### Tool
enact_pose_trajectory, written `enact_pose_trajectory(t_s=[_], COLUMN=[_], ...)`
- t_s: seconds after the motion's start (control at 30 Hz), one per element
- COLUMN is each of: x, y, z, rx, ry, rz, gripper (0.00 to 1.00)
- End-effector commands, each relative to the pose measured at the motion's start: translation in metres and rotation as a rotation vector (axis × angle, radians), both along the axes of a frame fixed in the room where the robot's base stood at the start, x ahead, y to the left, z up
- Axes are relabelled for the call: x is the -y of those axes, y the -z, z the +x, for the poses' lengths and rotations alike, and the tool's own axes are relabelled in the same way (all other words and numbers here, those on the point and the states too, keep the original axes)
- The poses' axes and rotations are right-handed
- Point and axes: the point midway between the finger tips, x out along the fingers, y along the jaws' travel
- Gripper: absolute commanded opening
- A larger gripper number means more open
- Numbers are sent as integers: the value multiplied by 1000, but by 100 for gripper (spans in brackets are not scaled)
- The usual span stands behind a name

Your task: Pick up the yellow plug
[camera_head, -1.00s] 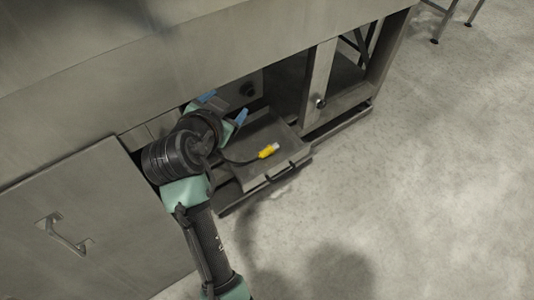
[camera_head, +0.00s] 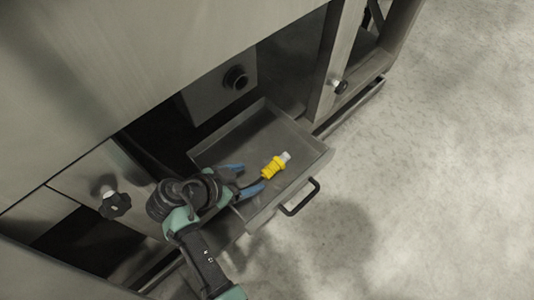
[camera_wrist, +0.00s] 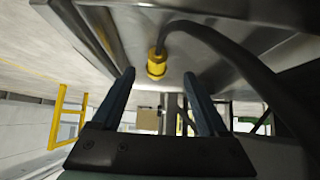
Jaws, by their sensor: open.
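The yellow plug (camera_head: 273,168) has a pale tip and lies in the pulled-out metal drawer (camera_head: 228,137), near its handle side. A dark cable runs from the plug toward my gripper. My gripper (camera_head: 250,180) has blue fingers and is open, just left of the plug, over the drawer. In the wrist view the plug (camera_wrist: 156,64) shows beyond and above the gap between my two fingertips (camera_wrist: 158,75), with its cable (camera_wrist: 215,45) curving off to the right. The fingers appear apart from the plug.
The drawer has low walls and a black handle (camera_head: 301,197) on its front. A black knob (camera_head: 115,204) stands out from a panel at the left, and another knob (camera_head: 340,87) is on the post at the right. The machine body overhangs the drawer. Floor at the right is clear.

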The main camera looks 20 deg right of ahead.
Motion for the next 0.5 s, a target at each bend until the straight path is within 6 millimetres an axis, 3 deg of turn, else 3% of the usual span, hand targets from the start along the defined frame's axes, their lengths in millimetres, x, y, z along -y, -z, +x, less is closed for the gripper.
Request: enact_pose_trajectory(t_s=[0.5], x=[32], y=[38], z=[8], rx=[2], ry=[3], rz=[2], gripper=[77])
